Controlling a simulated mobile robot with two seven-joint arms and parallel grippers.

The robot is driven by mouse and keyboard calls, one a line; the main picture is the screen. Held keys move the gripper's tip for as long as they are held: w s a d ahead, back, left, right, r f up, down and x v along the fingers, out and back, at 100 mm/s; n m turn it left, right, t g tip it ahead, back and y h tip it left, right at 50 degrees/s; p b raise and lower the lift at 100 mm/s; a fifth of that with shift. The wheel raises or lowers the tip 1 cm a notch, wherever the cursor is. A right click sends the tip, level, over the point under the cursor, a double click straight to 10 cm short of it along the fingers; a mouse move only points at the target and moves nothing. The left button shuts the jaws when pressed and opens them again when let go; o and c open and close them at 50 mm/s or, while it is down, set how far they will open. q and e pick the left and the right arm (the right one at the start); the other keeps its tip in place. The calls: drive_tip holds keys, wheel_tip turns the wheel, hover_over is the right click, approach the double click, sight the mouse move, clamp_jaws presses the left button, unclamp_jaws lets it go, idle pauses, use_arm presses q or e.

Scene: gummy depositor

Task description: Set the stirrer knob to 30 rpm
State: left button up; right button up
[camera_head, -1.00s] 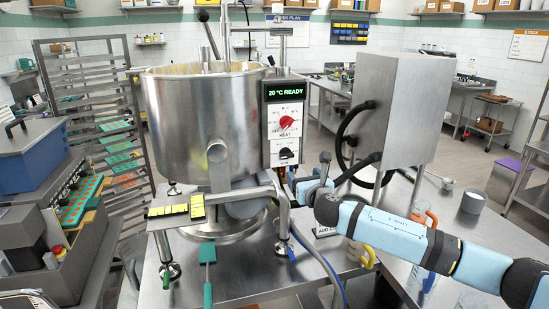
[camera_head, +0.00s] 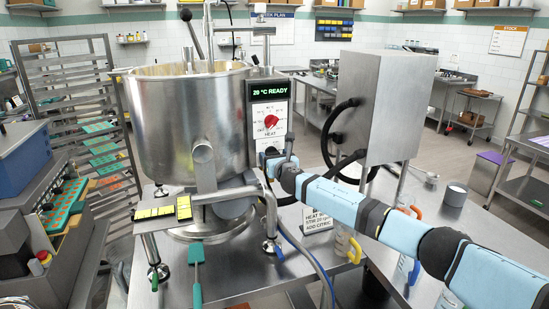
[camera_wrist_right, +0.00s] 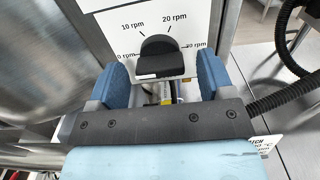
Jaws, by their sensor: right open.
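The black stirrer knob (camera_wrist_right: 160,55) is in the right wrist view, on a white dial plate (camera_wrist_right: 113,17). Around it are the labels 0 rpm, 10 rpm, 20 rpm and, partly covered at the right, 30 rpm. I cannot tell which mark the knob points to. My right gripper (camera_wrist_right: 160,82) is open, with one blue finger on each side just below the knob; contact is not clear. In the head view my right gripper (camera_head: 277,162) is in front of the lower control panel and hides the stirrer knob. My left gripper is not in view.
The steel kettle (camera_head: 190,115) stands left of the panel. The red heat knob (camera_head: 271,121) sits above my gripper, under a display reading 20 °C READY (camera_head: 269,92). A steel box (camera_head: 385,105) with black hoses (camera_head: 335,130) stands to the right.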

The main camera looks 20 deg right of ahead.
drive_tip(key=c, duration=0.9)
